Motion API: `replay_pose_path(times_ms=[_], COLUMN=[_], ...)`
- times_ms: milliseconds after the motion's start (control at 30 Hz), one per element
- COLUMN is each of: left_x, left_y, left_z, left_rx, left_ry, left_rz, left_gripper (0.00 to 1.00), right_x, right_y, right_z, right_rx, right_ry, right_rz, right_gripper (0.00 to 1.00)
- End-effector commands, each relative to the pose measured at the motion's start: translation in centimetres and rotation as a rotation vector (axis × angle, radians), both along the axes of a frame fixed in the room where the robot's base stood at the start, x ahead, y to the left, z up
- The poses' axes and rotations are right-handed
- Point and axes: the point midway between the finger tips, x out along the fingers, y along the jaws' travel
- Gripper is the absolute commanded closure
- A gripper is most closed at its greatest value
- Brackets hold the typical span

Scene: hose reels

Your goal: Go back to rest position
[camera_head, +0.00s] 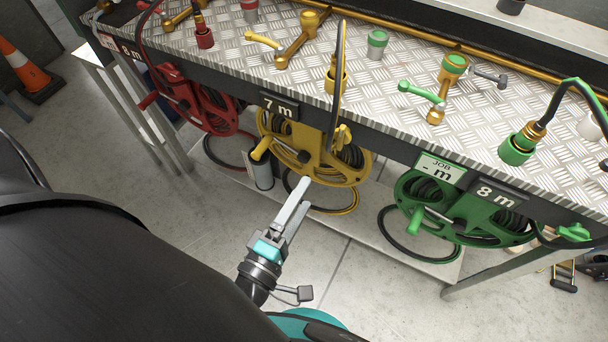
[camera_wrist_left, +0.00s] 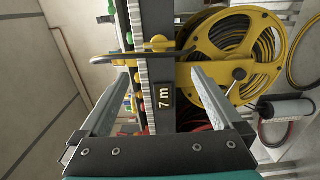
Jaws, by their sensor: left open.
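My left gripper (camera_head: 298,208) is in the middle of the head view, in front of and below the yellow hose reel (camera_head: 312,150). In the left wrist view its two fingers (camera_wrist_left: 155,95) stand wide apart with nothing held between them. The yellow reel (camera_wrist_left: 240,55) and the 7 m label (camera_wrist_left: 165,97) show beyond the fingers, apart from them. The red reel (camera_head: 195,102) is to the left and the green reel (camera_head: 450,210) to the right, both under the bench edge. My right gripper is in neither view.
The metal-plate bench top (camera_head: 385,95) carries valves and hose fittings. A shelf (camera_head: 380,245) runs under the reels, and bench legs stand at left and right. An orange cone (camera_head: 22,65) stands at far left. The floor (camera_head: 370,300) in front is clear.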

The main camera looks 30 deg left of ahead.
Motion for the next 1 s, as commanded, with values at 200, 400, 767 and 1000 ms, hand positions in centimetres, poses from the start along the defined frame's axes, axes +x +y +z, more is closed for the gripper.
replay_pose_path(times_ms=[200, 400, 767, 1000], left_x=[0.0, 0.1, -4.2, -12.4], left_y=[0.0, -0.3, 0.2, 2.8], left_z=[0.0, -2.8, -21.4, -32.1], left_rx=[0.000, 0.117, 0.827, 1.205], left_ry=[0.000, 0.052, 0.447, 0.745], left_rz=[0.000, -0.040, -0.397, -0.771], left_gripper=[0.00, 0.00, 0.00, 0.00], right_x=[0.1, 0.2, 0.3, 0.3], right_y=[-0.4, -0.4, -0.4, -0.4], right_z=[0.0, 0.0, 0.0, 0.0], right_rx=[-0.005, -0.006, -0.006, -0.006], right_ry=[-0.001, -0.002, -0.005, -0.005], right_rz=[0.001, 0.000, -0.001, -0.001], right_gripper=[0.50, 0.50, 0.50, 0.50])
